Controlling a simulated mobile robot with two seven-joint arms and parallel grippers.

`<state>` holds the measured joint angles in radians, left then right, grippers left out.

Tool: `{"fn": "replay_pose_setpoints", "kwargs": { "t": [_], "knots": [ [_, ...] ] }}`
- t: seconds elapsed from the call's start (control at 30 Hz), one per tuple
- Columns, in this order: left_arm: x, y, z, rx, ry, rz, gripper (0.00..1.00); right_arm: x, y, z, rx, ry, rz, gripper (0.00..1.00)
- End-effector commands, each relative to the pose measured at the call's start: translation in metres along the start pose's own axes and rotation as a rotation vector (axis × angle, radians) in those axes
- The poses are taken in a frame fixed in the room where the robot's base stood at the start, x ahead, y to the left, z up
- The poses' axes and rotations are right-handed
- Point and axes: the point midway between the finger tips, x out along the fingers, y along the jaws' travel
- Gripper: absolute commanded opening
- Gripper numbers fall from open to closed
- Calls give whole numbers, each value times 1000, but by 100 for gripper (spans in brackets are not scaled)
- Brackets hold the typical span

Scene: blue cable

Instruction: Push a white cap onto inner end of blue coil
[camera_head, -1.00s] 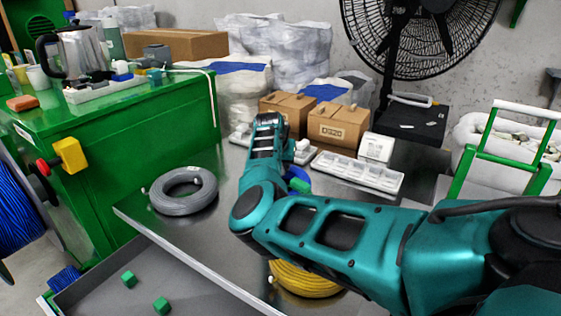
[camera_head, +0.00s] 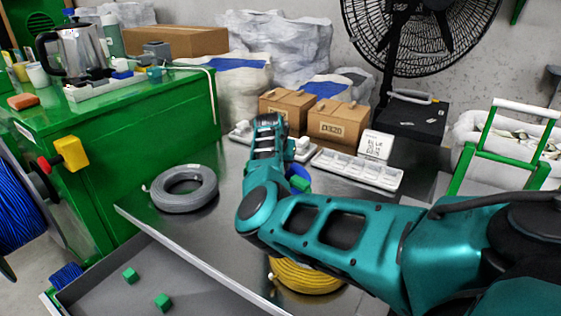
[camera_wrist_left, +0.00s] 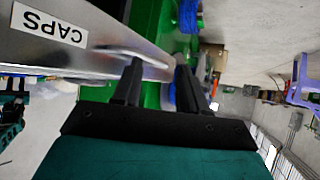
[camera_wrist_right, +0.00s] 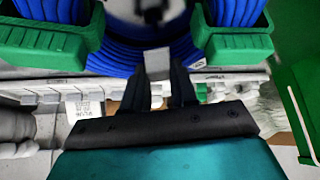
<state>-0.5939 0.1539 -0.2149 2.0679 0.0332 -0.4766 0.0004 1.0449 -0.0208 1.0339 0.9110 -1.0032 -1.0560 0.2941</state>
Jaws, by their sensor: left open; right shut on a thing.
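The blue coil (camera_wrist_right: 115,55) fills the top of the right wrist view, around a dark and pale centre and between green holders. In the head view only a small blue part (camera_head: 296,170) shows behind my right arm. My right gripper (camera_wrist_right: 158,80) is shut on a small pale, square-looking piece, apparently the white cap (camera_wrist_right: 157,60), in front of the coil. I cannot tell whether the cap touches the cable end. My right fingers are hidden in the head view. My left gripper (camera_wrist_left: 158,80) is open and empty, beside a metal face with a CAPS label (camera_wrist_left: 48,25).
A grey coil (camera_head: 184,189) lies left on the metal table, and a yellow coil (camera_head: 305,277) lies below my right arm. A white compartment tray (camera_head: 357,172), a white box (camera_head: 377,146) and cardboard boxes (camera_head: 337,122) stand behind. A green cabinet (camera_head: 130,125) stands left.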

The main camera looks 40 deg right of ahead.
Motion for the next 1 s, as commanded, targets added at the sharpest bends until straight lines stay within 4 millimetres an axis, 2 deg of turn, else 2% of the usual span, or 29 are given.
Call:
{"fn": "replay_pose_setpoints", "kwargs": {
  "t": [0.93, 0.97, 1.0],
  "knots": [
    [0, 0, -2, -2, 3, 0, 43, 4, 0, 3, 0, 0, 1, 0],
    [0, 0, -2, -1, 2, 0, 43, 4, 0, 3, 0, 0, 1, 30],
    [0, 0, -2, 0, 2, 0, 43, 4, 0, 3, 0, 0, 0, 34]
  ]
}}
